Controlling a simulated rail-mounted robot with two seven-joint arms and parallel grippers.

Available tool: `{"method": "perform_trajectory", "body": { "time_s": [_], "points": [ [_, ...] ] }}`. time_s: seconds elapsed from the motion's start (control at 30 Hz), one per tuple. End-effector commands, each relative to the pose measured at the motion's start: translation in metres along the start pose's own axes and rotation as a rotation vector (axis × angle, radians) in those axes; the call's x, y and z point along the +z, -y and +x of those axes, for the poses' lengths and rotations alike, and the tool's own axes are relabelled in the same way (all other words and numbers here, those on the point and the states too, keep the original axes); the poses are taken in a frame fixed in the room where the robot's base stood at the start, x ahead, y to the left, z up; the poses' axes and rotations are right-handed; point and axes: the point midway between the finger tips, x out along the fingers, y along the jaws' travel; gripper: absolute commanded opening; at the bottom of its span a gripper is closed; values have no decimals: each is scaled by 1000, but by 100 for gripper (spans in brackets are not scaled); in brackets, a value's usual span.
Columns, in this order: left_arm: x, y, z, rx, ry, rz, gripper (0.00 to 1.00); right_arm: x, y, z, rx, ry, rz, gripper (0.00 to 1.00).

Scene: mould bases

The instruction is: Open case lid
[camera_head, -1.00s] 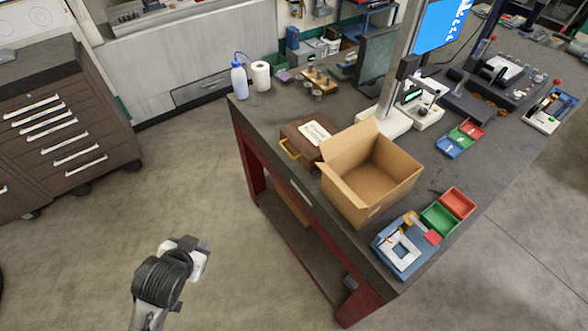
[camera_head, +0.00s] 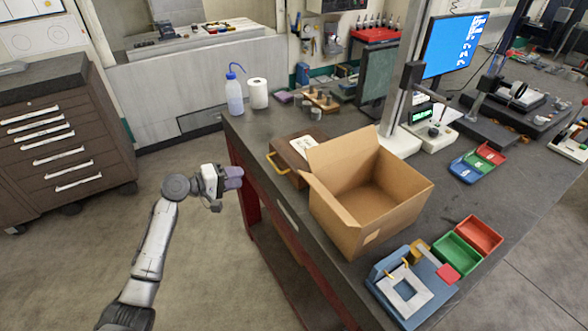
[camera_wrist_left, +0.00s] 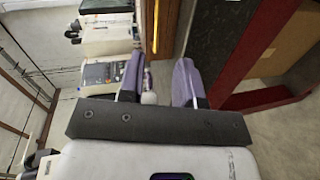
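The brown case (camera_head: 283,152) lies on the workbench beside the open cardboard box, with its lid down. A pale label is on its top and a yellow handle (camera_head: 276,164) on its left side. The cardboard box hides part of the case. My left gripper (camera_head: 236,178) is left of the bench edge, apart from the case and short of the handle. In the left wrist view its two purple fingers (camera_wrist_left: 158,82) stand apart with nothing between them. A brown strip with a yellow line at the top there may be the case. My right gripper is not in view.
The open cardboard box (camera_head: 368,195) stands close right of the case. A wash bottle (camera_head: 234,95) and paper roll (camera_head: 258,94) stand behind, near the bench's left edge. A blue fixture (camera_head: 405,285) is at the front. The floor left of the bench is free.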

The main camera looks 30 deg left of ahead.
Motion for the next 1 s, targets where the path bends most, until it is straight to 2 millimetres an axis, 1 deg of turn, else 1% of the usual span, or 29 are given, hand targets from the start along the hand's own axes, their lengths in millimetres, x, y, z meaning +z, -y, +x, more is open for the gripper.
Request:
{"method": "perform_trajectory", "body": {
  "time_s": [0.1,0.27,0.37,0.6,0.8,1.0],
  "points": [
    [-4,-3,0,19,-23,-81,32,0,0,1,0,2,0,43],
    [-4,-3,9,20,-22,-122,32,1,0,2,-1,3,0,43],
    [-4,-3,22,20,-22,-123,32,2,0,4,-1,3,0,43],
    [-4,-3,67,19,-21,-121,32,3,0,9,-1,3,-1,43],
    [-5,-4,101,18,-21,-120,32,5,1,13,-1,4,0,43],
    [-6,-4,125,17,-22,-118,32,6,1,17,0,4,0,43]
  ]
}}
